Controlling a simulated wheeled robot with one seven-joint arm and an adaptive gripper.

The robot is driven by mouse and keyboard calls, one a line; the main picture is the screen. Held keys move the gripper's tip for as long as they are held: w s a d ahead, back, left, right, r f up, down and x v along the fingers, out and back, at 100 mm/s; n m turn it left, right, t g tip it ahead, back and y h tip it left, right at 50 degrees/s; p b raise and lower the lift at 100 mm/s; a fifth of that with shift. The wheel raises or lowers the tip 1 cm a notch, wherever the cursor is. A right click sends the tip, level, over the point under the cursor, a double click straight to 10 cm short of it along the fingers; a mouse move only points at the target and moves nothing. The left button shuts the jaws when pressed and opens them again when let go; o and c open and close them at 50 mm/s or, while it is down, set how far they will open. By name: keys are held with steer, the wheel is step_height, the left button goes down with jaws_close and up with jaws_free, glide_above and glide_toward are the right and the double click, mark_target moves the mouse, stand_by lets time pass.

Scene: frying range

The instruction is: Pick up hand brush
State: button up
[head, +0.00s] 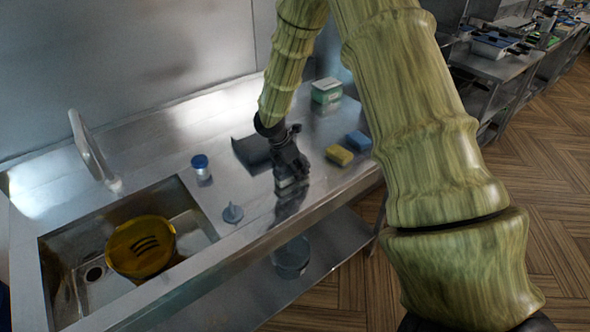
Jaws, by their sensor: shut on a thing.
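My gripper (289,173) points down over the steel counter (135,172), near its front edge. It is shut on the hand brush (287,185), of which a small dark and pale part shows below the fingers. The fingers hide most of the brush, and I cannot tell whether it touches the counter. A dark grey flat thing, perhaps a dustpan (250,152), lies just left of my gripper.
A yellow sponge (339,154) and a blue sponge (359,141) lie right of the gripper, with a green-white box (327,91) behind. Left are a blue-lidded jar (201,167), a grey plug-like thing (233,213) and the sink with a yellow bowl (140,246).

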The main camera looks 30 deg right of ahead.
mark_target(295, 161)
steer(key=shift+r+b, duration=0.35)
steer(key=shift+r, duration=0.35)
steer(key=shift+b+v, duration=0.55)
steer(key=shift+v, duration=0.3)
steer(key=s+a+b, duration=0.1)
steer(key=s+a, duration=0.2)
steer(key=a, duration=0.1)
steer(key=s+a+r+b, duration=0.1)
steer(key=s+a, duration=0.2)
steer(key=a, duration=0.1)
steer(key=s+a+b, duration=0.2)
steer(key=s+a, duration=0.1)
steer(key=a, duration=0.1)
steer(key=shift+s+a+r, duration=0.15)
steer(key=shift+a+r, duration=0.1)
steer(key=o, duration=0.4)
steer(key=shift+c, duration=1.1)
